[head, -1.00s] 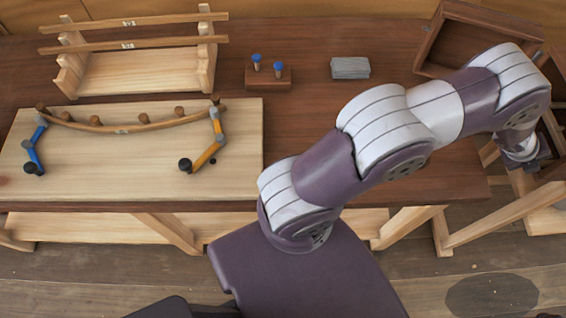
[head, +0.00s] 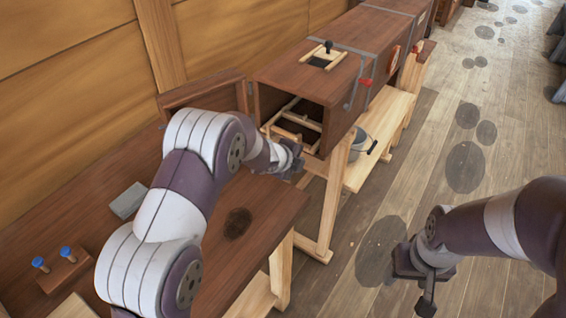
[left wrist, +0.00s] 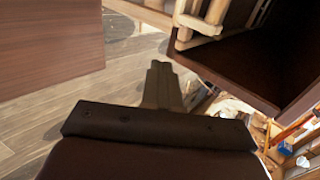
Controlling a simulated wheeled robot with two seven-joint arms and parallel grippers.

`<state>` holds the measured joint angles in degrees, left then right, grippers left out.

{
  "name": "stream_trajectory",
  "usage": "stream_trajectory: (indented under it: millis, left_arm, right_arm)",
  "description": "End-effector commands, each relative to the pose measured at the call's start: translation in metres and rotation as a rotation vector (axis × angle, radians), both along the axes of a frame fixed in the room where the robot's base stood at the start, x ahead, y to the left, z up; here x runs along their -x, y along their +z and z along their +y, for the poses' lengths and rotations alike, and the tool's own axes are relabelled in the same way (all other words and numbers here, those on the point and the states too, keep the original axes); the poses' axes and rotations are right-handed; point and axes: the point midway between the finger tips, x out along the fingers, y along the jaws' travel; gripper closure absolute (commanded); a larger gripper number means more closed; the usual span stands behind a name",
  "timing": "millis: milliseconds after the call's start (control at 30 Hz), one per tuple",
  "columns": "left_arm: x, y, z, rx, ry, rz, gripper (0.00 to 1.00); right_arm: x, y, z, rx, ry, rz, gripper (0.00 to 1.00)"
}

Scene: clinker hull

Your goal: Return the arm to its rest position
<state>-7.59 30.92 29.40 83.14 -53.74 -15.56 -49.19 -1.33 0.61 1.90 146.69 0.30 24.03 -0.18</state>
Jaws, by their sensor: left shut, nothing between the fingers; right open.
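My left arm reaches from the lower left across the workbench in the head view. Its gripper (head: 292,160) is small there, at the front of the open mouth of a long brown wooden box (head: 300,82). In the left wrist view the left fingers (left wrist: 160,82) are together with nothing between them. A dark box wall and pale wooden bars show to their right. My right gripper (head: 426,300) hangs over the plank floor at the lower right, open and empty, its fingers small and dark.
The workbench (head: 262,215) holds a grey block (head: 128,200) and a small brown block with blue-topped pegs (head: 66,268). A grey bucket (head: 358,145) stands on the pale shelf under the box. The plank floor (head: 500,150) on the right is largely clear.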

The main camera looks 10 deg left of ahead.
Motion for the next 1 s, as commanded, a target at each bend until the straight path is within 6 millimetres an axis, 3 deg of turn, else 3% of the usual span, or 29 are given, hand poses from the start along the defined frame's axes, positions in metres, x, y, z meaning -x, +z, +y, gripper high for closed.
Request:
stream_trajectory:
  millis: [333, 567, 633, 667, 733, 800, 900, 1000]
  left_arm:
    - [0.04, 0.043, 0.019, 0.0, 0.001, -0.002, 1.0]
    - [0.045, 0.045, 0.023, 0.018, 0.03, 0.015, 1.0]
    - [0.056, 0.029, 0.039, 0.079, 0.217, 0.119, 1.0]
    - [0.07, 0.019, 0.05, 0.114, 0.339, 0.189, 1.0]
    - [0.116, 0.009, 0.08, 0.223, 0.715, 0.36, 1.0]
    - [0.174, 0.01, 0.103, 0.328, 1.083, 0.506, 1.0]
    - [0.251, 0.017, 0.114, 0.445, 1.496, 0.66, 1.0]
    - [0.307, 0.028, 0.113, 0.529, 1.747, 0.756, 1.0]
  right_arm:
    - [0.0, -0.001, 0.0, 0.0, 0.0, 0.0, 0.4]
    - [0.0, -0.001, 0.0, 0.0, 0.0, 0.0, 0.4]
    - [0.0, -0.002, 0.0, 0.0, 0.0, 0.0, 0.4]
    - [0.0, -0.001, 0.0, 0.0, 0.0, 0.0, 0.4]
    - [0.0, -0.001, 0.0, 0.0, 0.0, 0.0, 0.4]
    - [0.0, -0.001, 0.0, 0.0, 0.0, 0.0, 0.4]
    - [0.0, -0.001, 0.0, 0.0, 0.0, 0.0, 0.4]
    - [0.0, -0.001, 0.0, 0.0, 0.0, 0.0, 0.4]
